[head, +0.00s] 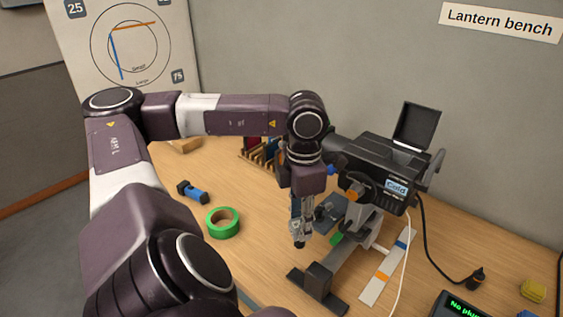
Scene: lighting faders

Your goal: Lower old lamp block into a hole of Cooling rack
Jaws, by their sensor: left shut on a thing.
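My left gripper (300,238) points down over the bench, left of the black lantern machine. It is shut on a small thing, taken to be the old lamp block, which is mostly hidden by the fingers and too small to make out. No Cooling rack can be picked out for certain. A wooden slotted rack (254,158) stands behind my left arm, with dark red and blue things in it, and is partly hidden by the arm. My right gripper is out of view.
The black lantern machine (378,165) with a "Cold" label stands on a dark-footed stand (318,282) close to the gripper. A green tape roll (222,223) and a blue-black tool (193,191) lie left. A striped strip (387,268) and cables lie right. The left bench is mostly free.

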